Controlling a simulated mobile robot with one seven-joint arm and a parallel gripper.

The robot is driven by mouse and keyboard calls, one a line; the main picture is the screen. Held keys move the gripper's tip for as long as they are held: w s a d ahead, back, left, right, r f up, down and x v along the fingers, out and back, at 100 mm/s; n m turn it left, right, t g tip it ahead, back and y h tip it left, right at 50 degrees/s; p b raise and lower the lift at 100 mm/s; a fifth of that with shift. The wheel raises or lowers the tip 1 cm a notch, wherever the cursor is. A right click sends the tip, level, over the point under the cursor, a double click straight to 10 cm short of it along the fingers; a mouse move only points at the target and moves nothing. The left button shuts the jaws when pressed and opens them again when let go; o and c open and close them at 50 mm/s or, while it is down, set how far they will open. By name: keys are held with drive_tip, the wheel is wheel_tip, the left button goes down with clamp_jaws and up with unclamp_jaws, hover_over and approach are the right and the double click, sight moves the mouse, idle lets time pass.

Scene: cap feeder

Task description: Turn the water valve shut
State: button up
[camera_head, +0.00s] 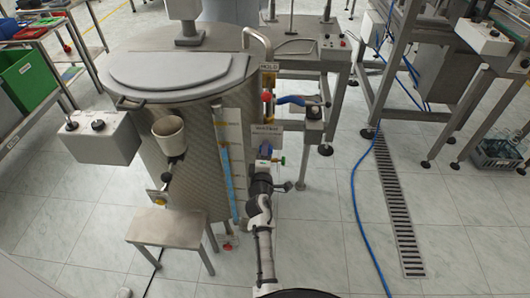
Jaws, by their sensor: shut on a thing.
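A steel tank (180,115) stands left of centre. On its right side is a vertical pipe with a red fitting (267,101) and a blue handle (290,100) that points right. Below them is a white label (266,130) whose small text I cannot read surely. My arm reaches up from the bottom edge. My gripper (265,154) is at the tank's right side, just under the label, around a small blue part (265,145) that looks like the valve's handle. It appears shut on this part. The fingers and the handle's angle are mostly hidden. A small green part (283,161) shows just right of the gripper.
A small steel step (167,227) stands in front of the tank. A grey control box (98,137) is at left. A steel table (310,55) stands behind the valve. A blue hose (354,200) and floor drain (398,205) lie right. Tiled floor between is clear.

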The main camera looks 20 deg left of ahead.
drive_tip(key=shift+r, duration=0.1)
idle(0.3)
drive_tip(key=o, duration=1)
drive_tip(key=shift+s, duration=0.15)
